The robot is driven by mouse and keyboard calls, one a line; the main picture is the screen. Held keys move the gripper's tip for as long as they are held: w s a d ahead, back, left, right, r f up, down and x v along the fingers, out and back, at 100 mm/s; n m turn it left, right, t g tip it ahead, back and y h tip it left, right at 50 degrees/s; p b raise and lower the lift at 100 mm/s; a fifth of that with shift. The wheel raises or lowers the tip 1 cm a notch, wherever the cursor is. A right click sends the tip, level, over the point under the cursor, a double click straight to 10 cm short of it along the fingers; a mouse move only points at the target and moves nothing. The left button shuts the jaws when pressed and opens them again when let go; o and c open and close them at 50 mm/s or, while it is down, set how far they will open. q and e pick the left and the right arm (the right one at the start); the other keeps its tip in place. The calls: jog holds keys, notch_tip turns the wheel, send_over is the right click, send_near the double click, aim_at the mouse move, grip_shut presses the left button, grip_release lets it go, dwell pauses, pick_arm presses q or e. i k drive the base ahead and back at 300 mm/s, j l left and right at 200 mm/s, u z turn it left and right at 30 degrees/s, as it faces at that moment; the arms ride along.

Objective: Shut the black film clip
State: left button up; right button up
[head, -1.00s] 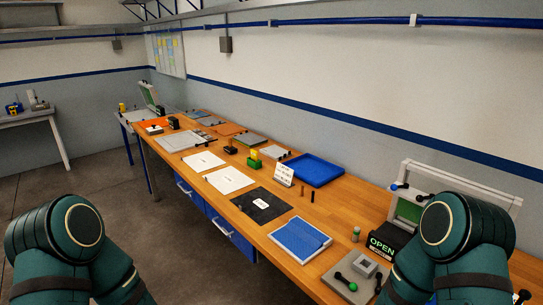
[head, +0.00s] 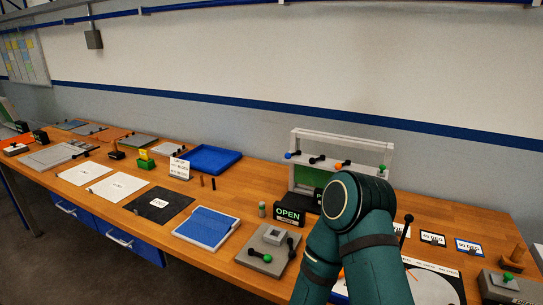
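I cannot pick out the black film clip for certain. Small dark fittings sit by the grey board (head: 55,157) on the left part of the bench, too small to tell apart. A black sheet (head: 180,197) with a white label lies flat nearer the middle. My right arm rises in front of the bench at the lower centre right, but its gripper does not show. My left arm and gripper are outside the view. Whether either gripper holds something is not visible.
A long wooden bench (head: 240,190) runs along the wall. On it are a blue tray (head: 215,158), a blue panel (head: 207,228), a black OPEN sign (head: 289,216), a grey fixture with green knob (head: 268,250), a white frame (head: 340,140) and a round white disc (head: 435,288).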

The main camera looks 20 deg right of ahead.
aim_at(311, 161)
jog(key=z, duration=1.2)
